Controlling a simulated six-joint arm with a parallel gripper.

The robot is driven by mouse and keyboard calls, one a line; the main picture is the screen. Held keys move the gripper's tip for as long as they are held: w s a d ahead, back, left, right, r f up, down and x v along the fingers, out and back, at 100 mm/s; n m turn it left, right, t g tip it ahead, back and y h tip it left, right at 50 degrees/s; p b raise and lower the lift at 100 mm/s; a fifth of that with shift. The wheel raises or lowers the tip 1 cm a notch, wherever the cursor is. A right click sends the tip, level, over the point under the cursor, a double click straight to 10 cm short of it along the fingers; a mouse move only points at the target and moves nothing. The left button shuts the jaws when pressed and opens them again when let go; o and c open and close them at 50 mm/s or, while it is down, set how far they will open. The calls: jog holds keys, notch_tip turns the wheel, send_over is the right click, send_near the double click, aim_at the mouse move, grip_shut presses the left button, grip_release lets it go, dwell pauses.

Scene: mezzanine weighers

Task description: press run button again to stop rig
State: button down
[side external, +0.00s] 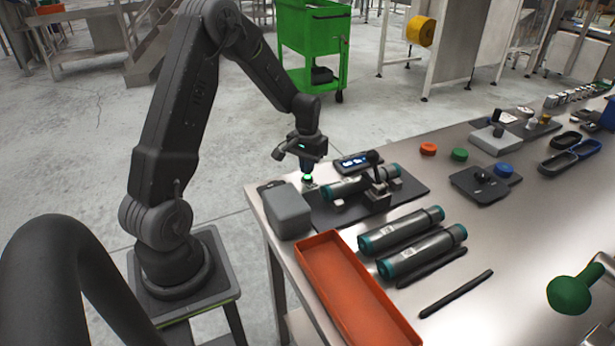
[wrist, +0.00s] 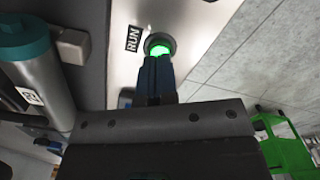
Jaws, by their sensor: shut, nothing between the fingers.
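The run button (wrist: 160,46) glows green in the wrist view, beside a black "RUN" label (wrist: 133,39). My gripper (wrist: 155,60) is shut and empty, its fingertips over the lower part of the button; I cannot tell whether they touch it.
A grey box (side external: 287,212) stands just left of the rig. An orange tray (side external: 325,262) lies at the front. Two more teal-ended cylinders (side external: 400,230) (side external: 425,252) and dark rods (side external: 455,293) lie to the right. A green cart (side external: 313,45) stands on the floor behind.

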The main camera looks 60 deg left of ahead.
jog(key=shift+f, duration=0.85)
dwell(0.4)
jog(key=shift+r, duration=3.5)
jog(key=s+d+r+m+t, duration=0.1)
jog(key=s+d+r+m, duration=0.1)
jog(key=d+r, duration=0.65)
jog(key=s+d+r+m+t, duration=0.2)
jog(key=s+d+r, duration=0.1)
jog(key=s+d, duration=0.4)
jog(key=s+d+r+m+t, duration=0.2)
jog(key=s+d+r, duration=0.2)
jog(key=s+d, duration=0.3)
jog(key=shift+s+d+r+t, duration=0.25)
jog(key=shift+s+d+t, duration=0.1)
jog(key=shift+d, duration=0.6)
